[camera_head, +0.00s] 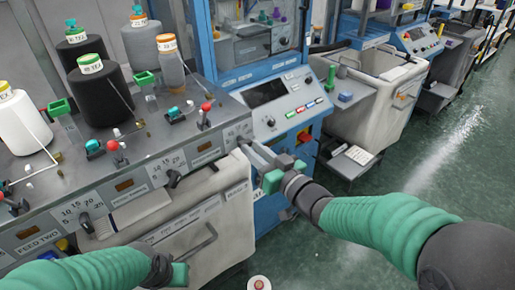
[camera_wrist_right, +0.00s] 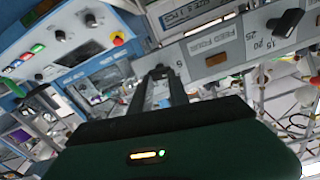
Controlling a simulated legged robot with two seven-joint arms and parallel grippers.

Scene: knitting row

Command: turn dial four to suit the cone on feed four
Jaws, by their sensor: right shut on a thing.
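Dial four is at the right end of the grey feed panel (camera_head: 205,148), mostly hidden by my right gripper (camera_head: 249,150). In the right wrist view, my gripper's two dark fingers (camera_wrist_right: 160,78) close on its knob beside the "FEED FOUR" label (camera_wrist_right: 212,42). The dial's setting cannot be read. A grey cone (camera_head: 173,70) with an orange-and-white top label stands at the right end of the front row, above that part of the panel; its label text is too small to read. My left gripper (camera_head: 178,273) is low in the head view, away from the dials; its jaws are unclear.
Other dials (camera_head: 173,178) sit further left along the panel. Black cones (camera_head: 98,92) and a white cone (camera_head: 22,122) stand on top. Red-knobbed parts (camera_head: 206,108) rise near the edge. A blue control cabinet (camera_head: 275,105) stands right of dial four. The green floor on the right is open.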

